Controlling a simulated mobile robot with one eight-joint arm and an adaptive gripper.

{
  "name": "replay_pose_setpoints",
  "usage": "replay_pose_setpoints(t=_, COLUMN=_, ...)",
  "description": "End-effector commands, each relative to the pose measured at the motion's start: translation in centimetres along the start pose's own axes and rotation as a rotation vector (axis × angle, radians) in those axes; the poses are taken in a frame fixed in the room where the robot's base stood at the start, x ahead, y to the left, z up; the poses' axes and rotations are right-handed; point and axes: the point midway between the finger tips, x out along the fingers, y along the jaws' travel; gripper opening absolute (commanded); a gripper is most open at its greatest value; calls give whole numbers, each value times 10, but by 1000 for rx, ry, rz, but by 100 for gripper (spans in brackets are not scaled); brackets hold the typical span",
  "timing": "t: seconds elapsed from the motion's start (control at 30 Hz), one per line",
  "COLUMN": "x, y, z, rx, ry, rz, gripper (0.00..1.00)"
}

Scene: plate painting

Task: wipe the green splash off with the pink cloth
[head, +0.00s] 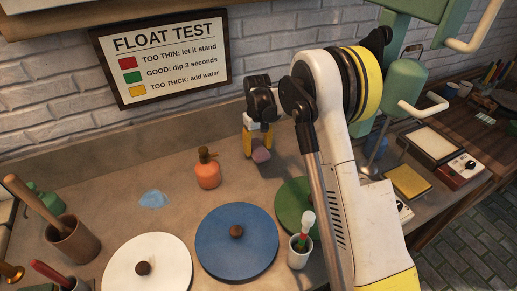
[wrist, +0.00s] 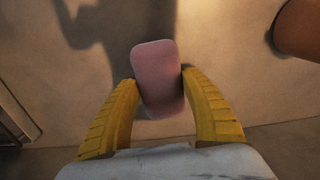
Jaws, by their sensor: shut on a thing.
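The pink cloth (head: 261,155) is a small rounded pad in my gripper (head: 257,143), near the back of the counter. In the wrist view the cloth (wrist: 158,70) sits between the two yellow fingers of my gripper (wrist: 159,85), which are shut on its sides. Its far end sticks out past the fingertips. I cannot tell for sure whether it touches the counter. No green splash shows in either view; my arm hides part of the counter. The one splash in sight is light blue (head: 154,199), on the counter left of the orange bottle.
The orange bottle (head: 208,173) stands left of my gripper. White (head: 120,265), blue (head: 255,255) and green (head: 287,207) round discs lie in front. A brush cup (head: 299,252) stands by the blue disc. A mortar (head: 73,240) is at left. The counter around the blue splash is clear.

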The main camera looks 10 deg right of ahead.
Motion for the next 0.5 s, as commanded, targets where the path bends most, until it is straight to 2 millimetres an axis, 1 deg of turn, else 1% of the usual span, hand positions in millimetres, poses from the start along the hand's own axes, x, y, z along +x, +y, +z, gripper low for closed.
replay_pose_setpoints(t=0.07, x=-5, y=-1, z=0, rx=0, ry=0, rz=0, gripper=26)
replay_pose_setpoints(t=0.17, x=-26, y=-1, z=1, rx=0, ry=0, rz=0, gripper=26)
replay_pose_setpoints(t=0.5, x=-54, y=-3, z=3, rx=1, ry=0, rz=0, gripper=26)
